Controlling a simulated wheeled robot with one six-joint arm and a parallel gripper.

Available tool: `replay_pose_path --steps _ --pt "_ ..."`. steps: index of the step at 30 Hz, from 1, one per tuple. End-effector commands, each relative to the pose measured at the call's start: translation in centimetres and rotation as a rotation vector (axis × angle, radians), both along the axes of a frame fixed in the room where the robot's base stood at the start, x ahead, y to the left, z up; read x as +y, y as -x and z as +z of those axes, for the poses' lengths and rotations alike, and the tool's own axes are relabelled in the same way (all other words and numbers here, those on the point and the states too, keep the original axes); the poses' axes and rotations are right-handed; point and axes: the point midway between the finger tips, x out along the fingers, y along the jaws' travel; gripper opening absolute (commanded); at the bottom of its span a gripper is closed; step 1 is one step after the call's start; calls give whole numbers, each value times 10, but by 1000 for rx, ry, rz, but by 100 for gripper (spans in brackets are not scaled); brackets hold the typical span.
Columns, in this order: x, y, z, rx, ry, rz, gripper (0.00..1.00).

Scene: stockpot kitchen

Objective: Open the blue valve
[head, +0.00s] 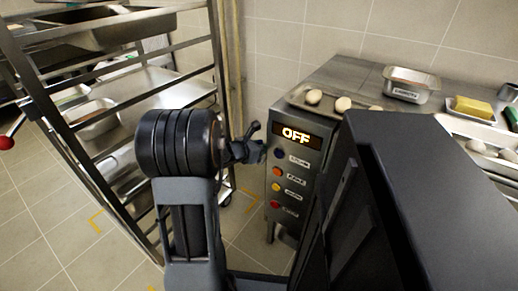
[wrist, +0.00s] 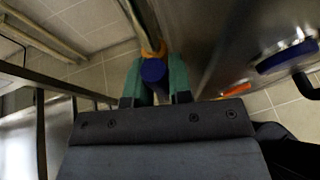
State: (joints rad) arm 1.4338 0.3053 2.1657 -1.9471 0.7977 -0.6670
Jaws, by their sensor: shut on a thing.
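In the wrist view the two teal fingers of my gripper (wrist: 156,65) are closed on either side of a round dark-blue piece, the blue valve (wrist: 154,73). A brass-coloured part and a pipe show just beyond it. How far the valve is turned cannot be told. In the head view my gripper (head: 244,150) is beside the upper left side of the steel control panel, small and partly hidden by my own arm. The valve is not clear there.
The control panel (head: 290,180) has a lit OFF display (head: 296,137) and a column of coloured buttons. A steel rack (head: 150,95) with trays stands at left. The steel counter (head: 345,75) holds eggs, a metal container (head: 408,85) and butter (head: 473,107). Tiled floor shows between rack and panel.

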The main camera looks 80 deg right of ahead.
Motion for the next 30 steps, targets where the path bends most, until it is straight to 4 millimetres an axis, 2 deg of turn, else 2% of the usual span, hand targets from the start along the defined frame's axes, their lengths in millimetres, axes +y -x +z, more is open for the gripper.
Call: replay_pose_path --steps 11,12,19,20,30 --pt "0 1 0 -11 5 -5 0" --pt "0 1 0 -11 5 -5 21" --pt "0 1 0 -8 4 -3 43" --pt "0 1 0 -8 4 -3 45" --pt "1 1 0 -6 2 -6 45"
